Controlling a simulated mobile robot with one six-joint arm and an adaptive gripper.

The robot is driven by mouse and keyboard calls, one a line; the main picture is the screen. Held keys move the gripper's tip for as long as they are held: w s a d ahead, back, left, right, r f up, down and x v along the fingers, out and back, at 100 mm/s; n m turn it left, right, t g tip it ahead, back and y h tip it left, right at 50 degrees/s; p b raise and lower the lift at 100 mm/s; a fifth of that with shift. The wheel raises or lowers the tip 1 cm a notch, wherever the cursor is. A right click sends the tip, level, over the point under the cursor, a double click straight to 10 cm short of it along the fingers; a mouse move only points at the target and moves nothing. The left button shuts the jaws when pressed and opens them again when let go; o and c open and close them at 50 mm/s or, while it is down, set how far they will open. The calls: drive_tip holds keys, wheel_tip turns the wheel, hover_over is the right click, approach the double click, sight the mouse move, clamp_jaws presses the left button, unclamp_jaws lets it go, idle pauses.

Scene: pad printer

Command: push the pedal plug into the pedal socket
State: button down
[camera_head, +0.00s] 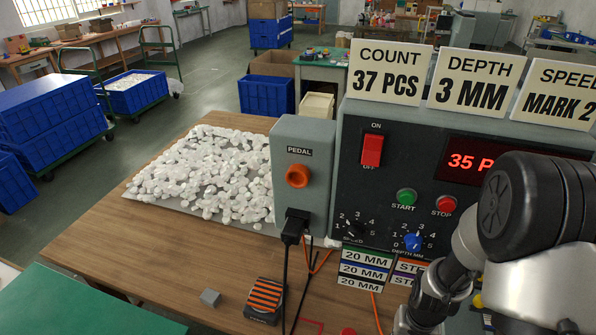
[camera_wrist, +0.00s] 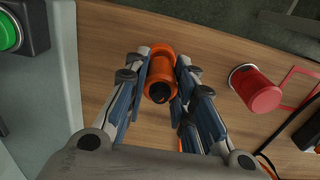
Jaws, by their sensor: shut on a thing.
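The pedal socket (camera_head: 297,176) is a round orange fitting on the grey box under the PEDAL label. No plug shows in it. My gripper (camera_wrist: 161,82) is shut on the pedal plug (camera_wrist: 160,68), an orange cylinder with a dark end, held between the two fingers above the wooden table. In the head view my arm is at the lower right, well right of the socket, and the fingers and plug cannot be made out there. The socket is not in the wrist view.
A black plug (camera_head: 295,226) with a cable sits low on the grey box. White pieces (camera_head: 215,170) cover a sheet at left. A red cylinder (camera_wrist: 256,90) stands beside my gripper.

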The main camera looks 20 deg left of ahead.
drive_tip(key=shift+r+p, duration=1.25)
drive_tip(key=shift+r, duration=0.6)
